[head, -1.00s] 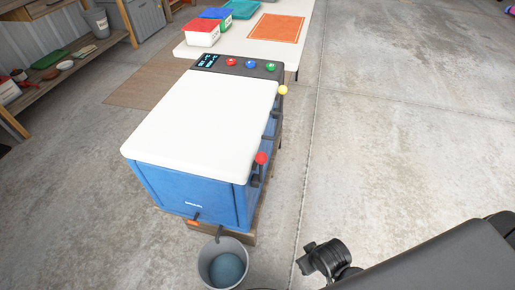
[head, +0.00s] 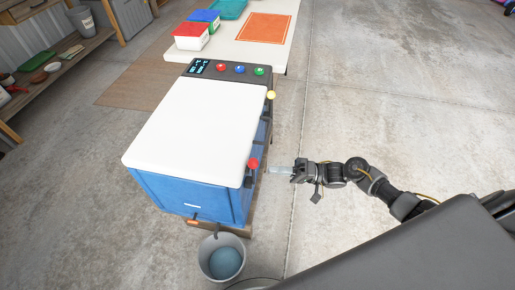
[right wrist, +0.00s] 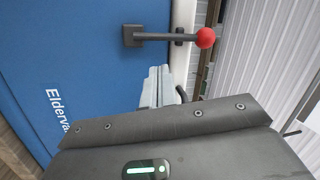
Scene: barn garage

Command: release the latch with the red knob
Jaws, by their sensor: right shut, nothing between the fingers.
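The latch with the red knob (head: 253,163) is on the right side of a blue chest with a white lid (head: 190,130), near the front corner. In the right wrist view the red knob (right wrist: 206,38) sits at the end of a dark latch bar (right wrist: 155,37), which runs across from a mount on the blue wall. My right gripper (head: 271,170) is shut and empty, pointing at the chest just right of the knob. In the right wrist view its pale fingertips (right wrist: 160,72) are below the latch bar; contact cannot be told. My left gripper is not in view.
A yellow knob (head: 271,95) is farther back on the same side. A control panel (head: 230,70) with coloured buttons is at the chest's rear. A grey bucket (head: 221,258) stands in front. A white table (head: 232,53) stands behind. The floor to the right is clear.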

